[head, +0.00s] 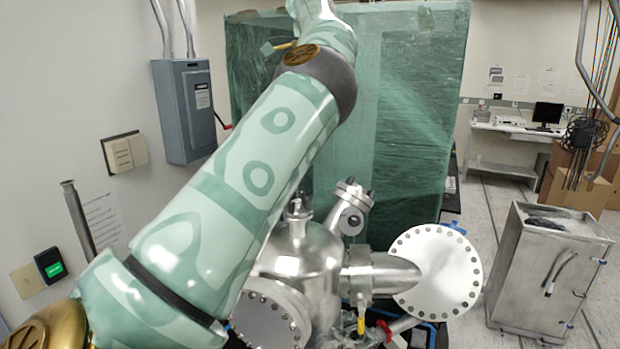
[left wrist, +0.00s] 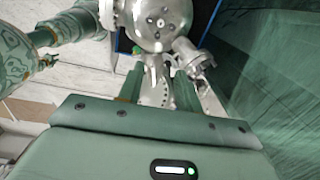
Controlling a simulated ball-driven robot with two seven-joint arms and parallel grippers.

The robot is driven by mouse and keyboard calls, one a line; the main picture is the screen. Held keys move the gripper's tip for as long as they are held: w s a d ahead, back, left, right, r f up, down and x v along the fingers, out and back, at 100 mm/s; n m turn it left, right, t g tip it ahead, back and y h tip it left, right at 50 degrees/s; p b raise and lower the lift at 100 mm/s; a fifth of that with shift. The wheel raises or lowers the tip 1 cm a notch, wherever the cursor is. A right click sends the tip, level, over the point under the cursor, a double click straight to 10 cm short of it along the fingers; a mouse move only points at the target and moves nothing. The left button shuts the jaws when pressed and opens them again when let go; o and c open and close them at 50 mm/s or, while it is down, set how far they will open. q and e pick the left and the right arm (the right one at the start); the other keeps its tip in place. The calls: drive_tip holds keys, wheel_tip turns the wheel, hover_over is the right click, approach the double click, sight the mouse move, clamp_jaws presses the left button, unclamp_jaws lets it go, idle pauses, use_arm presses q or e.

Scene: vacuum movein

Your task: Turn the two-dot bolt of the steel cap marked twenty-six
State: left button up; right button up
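The steel vessel (head: 305,262) stands low in the middle of the head view, partly behind my left arm. It bears several round bolted steel caps: a large one on the right (head: 440,272), one at lower left (head: 265,322) and a small tilted one on top (head: 350,220). No number twenty-six or two-dot bolt is readable. The left wrist view shows the vessel (left wrist: 160,22) and a small bolted cap (left wrist: 203,70) beyond my left gripper (left wrist: 157,76). Its two green fingers are apart with nothing held between them.
A green-wrapped crate (head: 420,120) stands behind the vessel. A grey electrical box (head: 186,108) hangs on the left wall. A metal cabinet (head: 540,275) stands at right, with clear floor between it and the desk (head: 500,168). Red-handled and yellow valve parts sit below the vessel.

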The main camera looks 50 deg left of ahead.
use_arm(q)
drive_tip(key=m, duration=0.4)
hover_over(309, 198)
wheel_tip(309, 198, down, 7)
drive_tip(key=shift+h, duration=0.3)
wheel_tip(309, 198, down, 12)
drive_tip(key=shift+a+r+p, duration=0.1)
drive_tip(key=shift+p, duration=0.25)
clamp_jaws()
